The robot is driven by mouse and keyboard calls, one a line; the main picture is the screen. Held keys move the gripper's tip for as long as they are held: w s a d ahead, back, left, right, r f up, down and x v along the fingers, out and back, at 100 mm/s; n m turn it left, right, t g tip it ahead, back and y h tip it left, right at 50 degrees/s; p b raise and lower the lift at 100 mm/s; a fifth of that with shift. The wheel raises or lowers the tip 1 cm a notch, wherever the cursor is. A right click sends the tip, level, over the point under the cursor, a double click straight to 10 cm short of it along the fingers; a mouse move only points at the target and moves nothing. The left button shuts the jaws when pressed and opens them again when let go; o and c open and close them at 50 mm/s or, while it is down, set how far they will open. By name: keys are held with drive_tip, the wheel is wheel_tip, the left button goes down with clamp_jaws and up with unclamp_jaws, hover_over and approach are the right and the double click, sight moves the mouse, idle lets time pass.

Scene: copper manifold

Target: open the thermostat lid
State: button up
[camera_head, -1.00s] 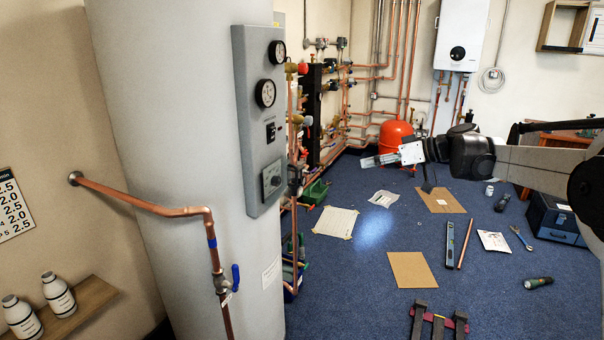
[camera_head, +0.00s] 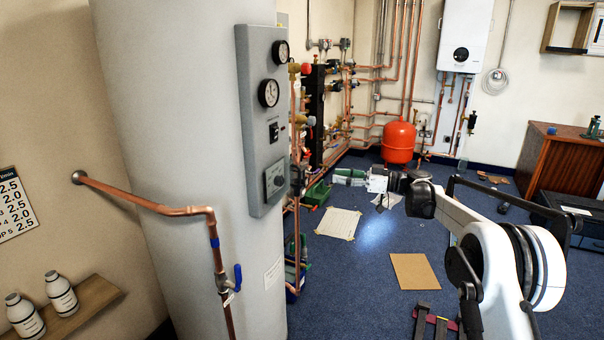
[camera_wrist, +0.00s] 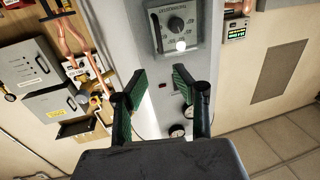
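The thermostat (camera_head: 273,180) is a square plate with a round dial, low on the grey control panel (camera_head: 257,120) of the big cylinder. In the wrist view, the thermostat (camera_wrist: 161,40) is at the top centre, with a bright spot below its dial (camera_wrist: 176,24). I cannot make out a separate lid edge or hinge. My gripper (camera_head: 338,177) is right of the panel in the head view, apart from it in the picture. In the wrist view, my gripper (camera_wrist: 157,74) has two green-padded fingers spread apart with nothing between them, pointing towards the panel below the thermostat.
Two gauges (camera_head: 268,93) and a small switch (camera_head: 273,132) sit above the thermostat on the panel. Copper pipes and valves (camera_head: 303,120) stand close behind the panel's right side. A copper pipe (camera_head: 150,204) crosses the cylinder's front. Open blue floor (camera_head: 360,260) lies to the right.

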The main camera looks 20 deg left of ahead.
drive_tip(key=b, duration=0.1)
approach(285, 181)
drive_tip(key=w+a+r, duration=0.2)
drive_tip(key=w+a, duration=0.1)
drive_tip(key=a, duration=0.3)
drive_tip(key=shift+a, duration=0.1)
clamp_jaws()
